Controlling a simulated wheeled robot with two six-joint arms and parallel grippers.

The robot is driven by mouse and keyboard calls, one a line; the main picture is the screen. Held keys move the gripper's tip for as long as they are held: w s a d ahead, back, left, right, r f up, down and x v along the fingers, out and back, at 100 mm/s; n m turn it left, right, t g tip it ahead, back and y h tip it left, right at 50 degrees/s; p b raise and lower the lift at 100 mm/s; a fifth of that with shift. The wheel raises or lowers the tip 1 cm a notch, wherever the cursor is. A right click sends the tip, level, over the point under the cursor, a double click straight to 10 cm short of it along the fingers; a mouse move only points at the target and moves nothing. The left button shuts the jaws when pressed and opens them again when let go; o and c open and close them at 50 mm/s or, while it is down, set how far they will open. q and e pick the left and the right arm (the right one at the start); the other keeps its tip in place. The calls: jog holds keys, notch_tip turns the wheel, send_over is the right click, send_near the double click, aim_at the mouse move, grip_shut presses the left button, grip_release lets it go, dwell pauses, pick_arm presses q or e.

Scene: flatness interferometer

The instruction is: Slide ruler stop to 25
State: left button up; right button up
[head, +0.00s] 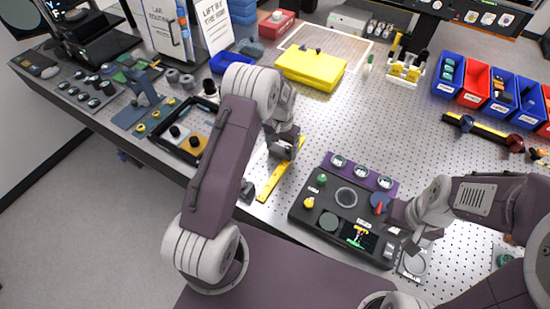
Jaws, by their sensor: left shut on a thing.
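The yellow ruler (270,183) lies on the perforated bench top near its front edge, running from lower left to upper right. My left gripper (283,150) is over the ruler's upper part, pointing down. It is shut on a small dark piece at the ruler, which looks like the ruler stop; the fingers mostly hide it. The scale marks are too small to read. A small dark block (247,191) is beside the ruler's lower left end. My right gripper (398,216) is at the right side of the control box, near a blue knob with a red pointer; its jaw opening is unclear.
The dark control box (330,212) with a small screen stands right of the ruler. A black tray (190,137) with parts is to the left. A yellow case (311,68) lies behind, and blue and red bins (476,92) stand at the right. The bench middle is clear.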

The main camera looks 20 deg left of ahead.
pick_arm(q)
jog(key=w, duration=0.2)
jog(key=w+b, duration=0.1)
jog(key=w, duration=0.2)
jog(key=w+d, duration=0.1)
jog(key=w, duration=0.1)
jog(key=shift+w+f+b, duration=0.1)
jog(key=shift+w+b, duration=0.1)
jog(key=shift+b, duration=0.1)
jog(key=shift+w, duration=0.2)
jog(key=o, duration=2)
notch_tip(320, 180, up, 9)
jog(key=shift+w+r+b, duration=0.1)
jog(key=shift+b, duration=0.35)
jog(key=shift+d, duration=0.1)
